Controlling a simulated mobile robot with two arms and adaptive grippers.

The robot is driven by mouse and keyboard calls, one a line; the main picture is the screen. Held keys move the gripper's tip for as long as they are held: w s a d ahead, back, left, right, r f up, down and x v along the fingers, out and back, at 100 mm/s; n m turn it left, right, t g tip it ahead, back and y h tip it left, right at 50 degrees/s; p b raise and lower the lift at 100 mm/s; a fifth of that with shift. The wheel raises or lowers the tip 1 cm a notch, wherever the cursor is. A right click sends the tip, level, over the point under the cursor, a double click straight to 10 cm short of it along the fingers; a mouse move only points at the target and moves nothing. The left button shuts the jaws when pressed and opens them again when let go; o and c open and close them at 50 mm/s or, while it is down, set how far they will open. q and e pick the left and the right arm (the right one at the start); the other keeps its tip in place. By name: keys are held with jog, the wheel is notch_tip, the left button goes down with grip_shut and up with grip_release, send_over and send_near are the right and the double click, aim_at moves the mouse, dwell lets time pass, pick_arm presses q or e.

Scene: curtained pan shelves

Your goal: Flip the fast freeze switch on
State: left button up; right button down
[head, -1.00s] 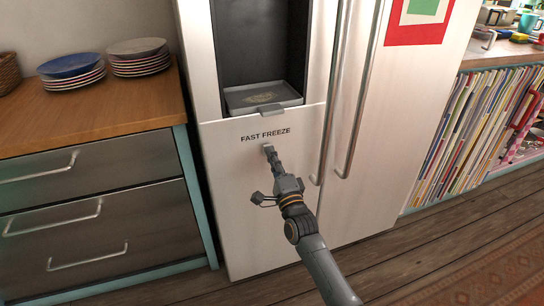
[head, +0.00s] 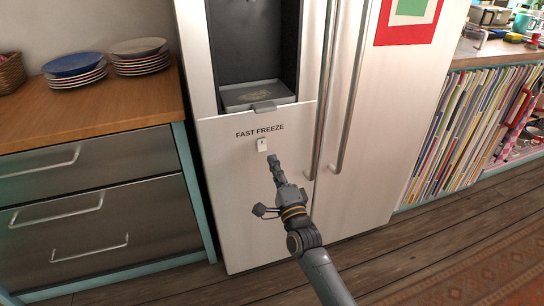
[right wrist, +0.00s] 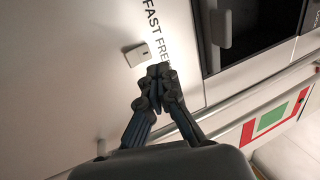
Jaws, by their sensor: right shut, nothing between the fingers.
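The fast freeze switch (head: 262,145) is a small pale rocker on the white fridge door (head: 235,190), just under the black FAST FREEZE label (head: 260,131). A small dark mark shows on its upper part in the head view. In the right wrist view the switch (right wrist: 137,54) is seen whole, up and left of the fingertips. My right gripper (head: 271,158) is shut and empty, its tips a little below and right of the switch, apart from it. The closed fingers also show in the right wrist view (right wrist: 159,76). My left gripper is not in view.
The dispenser recess with its grey tray (head: 258,95) lies above the label. Long vertical door handles (head: 318,120) stand to the right of my gripper. A wooden counter (head: 95,110) with plates and drawers is at left. The floor in front is clear.

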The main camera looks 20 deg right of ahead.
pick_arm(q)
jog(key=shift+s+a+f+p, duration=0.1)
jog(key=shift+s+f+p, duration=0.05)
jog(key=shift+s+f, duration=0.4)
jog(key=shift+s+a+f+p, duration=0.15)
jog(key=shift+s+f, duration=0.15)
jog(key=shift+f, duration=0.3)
pick_arm(e)
jog(key=s, duration=0.6)
jog(key=shift+s, duration=0.3)
jog(key=shift+d+f, duration=0.1)
